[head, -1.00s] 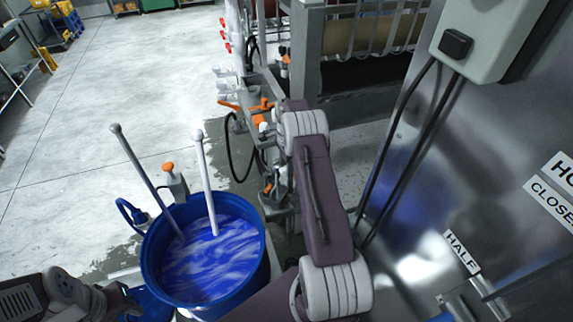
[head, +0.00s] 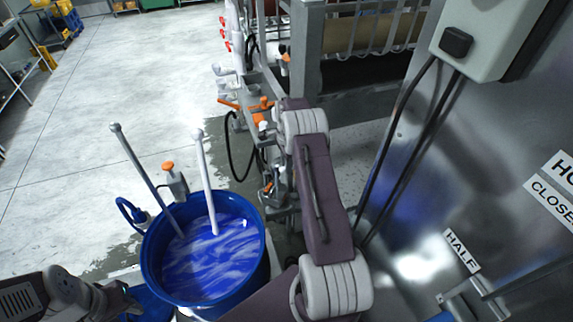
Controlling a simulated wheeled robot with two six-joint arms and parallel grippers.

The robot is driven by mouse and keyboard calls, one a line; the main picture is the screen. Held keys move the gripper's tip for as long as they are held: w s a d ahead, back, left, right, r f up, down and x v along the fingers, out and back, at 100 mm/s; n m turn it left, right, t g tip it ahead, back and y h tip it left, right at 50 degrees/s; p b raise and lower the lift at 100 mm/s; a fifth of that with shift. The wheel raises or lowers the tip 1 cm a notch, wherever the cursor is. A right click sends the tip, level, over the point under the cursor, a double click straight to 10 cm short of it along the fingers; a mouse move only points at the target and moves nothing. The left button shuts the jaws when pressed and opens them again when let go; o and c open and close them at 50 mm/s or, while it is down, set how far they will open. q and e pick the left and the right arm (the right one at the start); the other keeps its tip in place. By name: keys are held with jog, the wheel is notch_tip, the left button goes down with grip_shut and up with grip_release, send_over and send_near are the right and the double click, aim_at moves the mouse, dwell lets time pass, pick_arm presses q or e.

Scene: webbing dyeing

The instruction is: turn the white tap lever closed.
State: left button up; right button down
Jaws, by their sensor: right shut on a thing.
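My right arm reaches from the bottom up over the pipework, and its gripper (head: 269,188) is small and partly hidden beside the arm, just past the blue drum's far right rim. It is shut on what seems to be the white tap lever, which is too small and covered to make out clearly. The lever's angle cannot be read. My left gripper (head: 122,298) is at the bottom left, near the drum's left side; its fingers are dark and cut by the frame, so their opening cannot be told.
A blue drum (head: 153,245) holds swirling blue and white liquid with two rods in it. Pipework with orange handles (head: 262,104) stands beyond my right gripper. A steel panel with labels (head: 462,252) and a grey box (head: 486,35) fills the right.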

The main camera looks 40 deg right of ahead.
jog(key=shift+r, duration=0.15)
dwell(0.8)
jog(key=s+d+n+b, duration=0.2)
jog(key=s+n, duration=0.3)
jog(key=n, duration=1.2)
jog(key=shift+s+d+b, duration=0.3)
jog(key=shift+s+d, duration=0.1)
jog(key=shift+d, duration=0.45)
jog(key=shift+r, duration=0.1)
jog(key=c, duration=1.2)
grip_release()
jog(key=shift+s, duration=0.1)
jog(key=shift+a, duration=0.1)
